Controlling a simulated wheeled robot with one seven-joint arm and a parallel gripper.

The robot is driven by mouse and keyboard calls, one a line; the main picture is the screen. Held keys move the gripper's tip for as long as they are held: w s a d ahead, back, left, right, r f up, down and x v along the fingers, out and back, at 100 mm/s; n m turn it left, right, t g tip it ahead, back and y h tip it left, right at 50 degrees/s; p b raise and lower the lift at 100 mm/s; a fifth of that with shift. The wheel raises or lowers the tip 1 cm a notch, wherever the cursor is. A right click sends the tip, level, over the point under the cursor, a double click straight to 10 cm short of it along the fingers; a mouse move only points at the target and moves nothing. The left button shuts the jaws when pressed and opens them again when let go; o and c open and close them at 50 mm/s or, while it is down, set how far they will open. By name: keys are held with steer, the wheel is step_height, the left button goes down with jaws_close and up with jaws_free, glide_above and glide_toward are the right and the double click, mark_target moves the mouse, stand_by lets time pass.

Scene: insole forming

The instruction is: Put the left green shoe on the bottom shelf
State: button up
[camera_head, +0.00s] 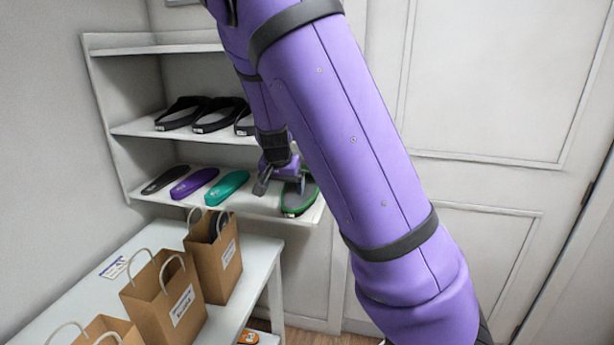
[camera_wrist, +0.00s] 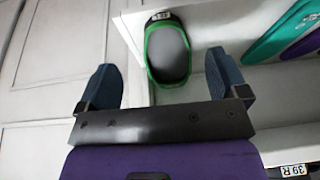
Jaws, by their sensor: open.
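The green shoe (camera_head: 299,197) has a green rim and a dark grey inside, and rests at the right end of the lowest visible shelf (camera_head: 262,209). My arm partly covers it in the head view. In the wrist view the green shoe (camera_wrist: 168,52) lies beyond and between the fingertips, its small white label at the far end. My gripper (camera_head: 279,183) is at this shelf, just left of the shoe. In the wrist view my gripper (camera_wrist: 159,72) has its two blue fingers wide apart with nothing between them. I cannot tell whether any finger touches the shoe.
A teal insole (camera_head: 227,187), a purple insole (camera_head: 194,183) and a dark insole (camera_head: 165,180) lie left on the same shelf. Black shoes (camera_head: 220,115) stand on the shelf above, close over my gripper. Paper bags (camera_head: 165,300) stand on the white table (camera_head: 262,250) in front.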

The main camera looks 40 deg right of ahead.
steer(key=s+a+r+n+y, duration=0.1)
steer(key=s+a+r+n, duration=0.2)
steer(key=s+r, duration=0.3)
steer(key=s+a+r+n+t+y, duration=0.1)
steer(key=s+a+r+n, duration=0.2)
steer(key=s, duration=1.1)
steer(key=s+a+r+n+t, duration=0.1)
steer(key=s+a+r+n, duration=0.3)
steer(key=s+r, duration=0.5)
steer(key=shift+s+a+r+y, duration=0.15)
steer(key=shift+s+a+y, duration=0.25)
steer(key=shift+s+a, duration=0.25)
steer(key=shift+d, duration=0.1)
